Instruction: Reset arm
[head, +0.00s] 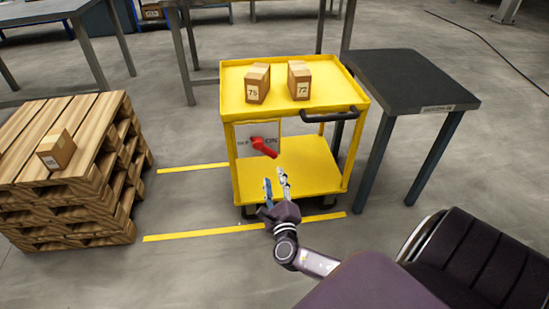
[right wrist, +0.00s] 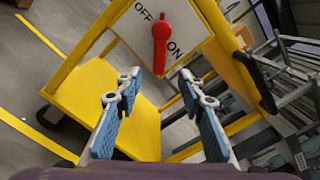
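A red lever (head: 264,147) sits on a white panel marked OFF and ON on the near side of the yellow cart (head: 229,108). In the right wrist view the lever (right wrist: 161,48) shows against the panel (right wrist: 133,27), between the OFF and ON letters. My right gripper (head: 275,180) is in front of the cart, below the lever. In the right wrist view its two blue-padded fingers (right wrist: 160,78) are spread apart with nothing between them, and the lever appears beyond the fingertips. My left gripper is not in view.
Two boxes, marked 75 (head: 257,84) and 72 (head: 299,80), stand on the cart's top shelf. A dark table (head: 410,80) stands right of the cart. Stacked wooden pallets (head: 105,185) with a box (head: 56,150) are at left. Floor between pallets and cart is clear.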

